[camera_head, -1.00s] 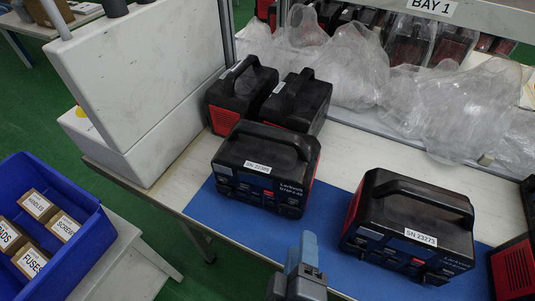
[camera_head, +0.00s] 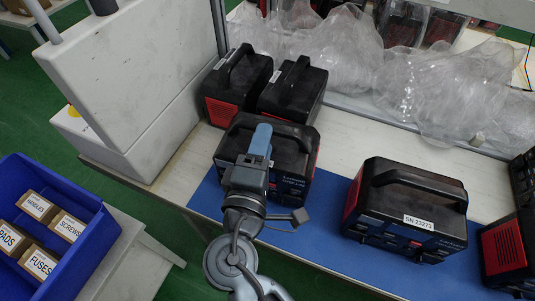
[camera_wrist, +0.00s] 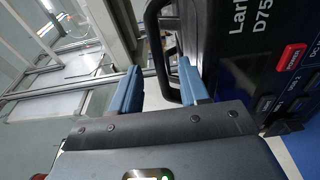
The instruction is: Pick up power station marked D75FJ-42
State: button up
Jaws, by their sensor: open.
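The power station (camera_head: 292,165) at the back of the blue mat is black with red sides and a top handle. Its front shows in the wrist view (camera_wrist: 225,65), where I read "D75" under a cut-off brand name; the rest of the marking is out of frame. My gripper (camera_head: 260,133) is in front of this unit and hides part of its front and handle. In the wrist view my gripper (camera_wrist: 160,68) is open, its two blue fingers apart. The black handle (camera_wrist: 151,35) shows between the fingers in the picture; I cannot tell whether it lies within their reach.
Another power station (camera_head: 405,210), labelled SN 23273, stands right on the blue mat (camera_head: 325,225). Two more (camera_head: 235,85) (camera_head: 293,90) stand close behind the front one. Clear plastic wrap (camera_head: 335,60) lies behind. A blue bin (camera_head: 85,255) is at lower left.

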jog(key=shift+w+d, duration=0.2)
jog(key=shift+w, duration=0.95)
grip_shut()
dwell(0.5)
jog(key=shift+r, duration=0.25)
